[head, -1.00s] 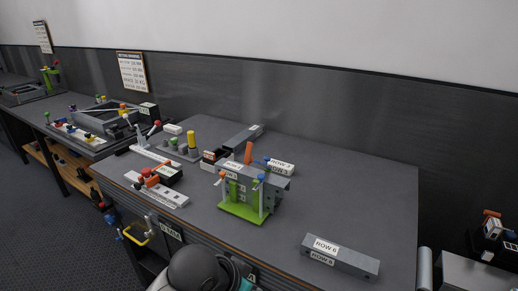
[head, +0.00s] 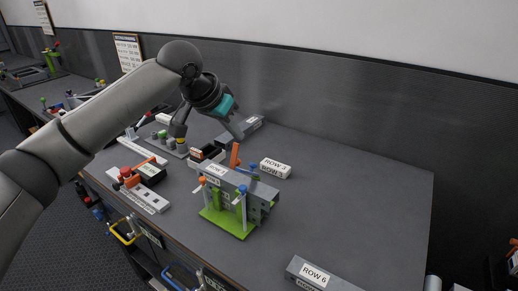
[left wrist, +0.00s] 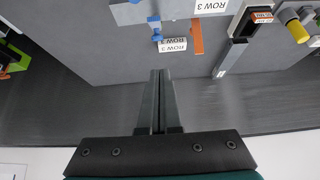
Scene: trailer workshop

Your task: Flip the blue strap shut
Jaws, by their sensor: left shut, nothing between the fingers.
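A fixture with a green base (head: 229,223) and a grey top block stands on the bench in the head view. Small blue parts (head: 242,189) sit at its front and a blue part (head: 254,168) at its back; which is the strap is hard to tell. An orange upright strap (head: 235,154) stands beside the rear one. In the left wrist view, blue parts (left wrist: 157,37) show beyond my fingertips, beside the orange strap (left wrist: 197,37). My left gripper (head: 238,130) is shut and empty, above and behind the fixture, apart from it. My right gripper is out of view.
A white ROW 3 label block (head: 276,168) lies just right of the fixture. A ROW 6 block (head: 318,275) is at the front right. Other fixtures, including a white base with red parts (head: 140,190), stand to the left.

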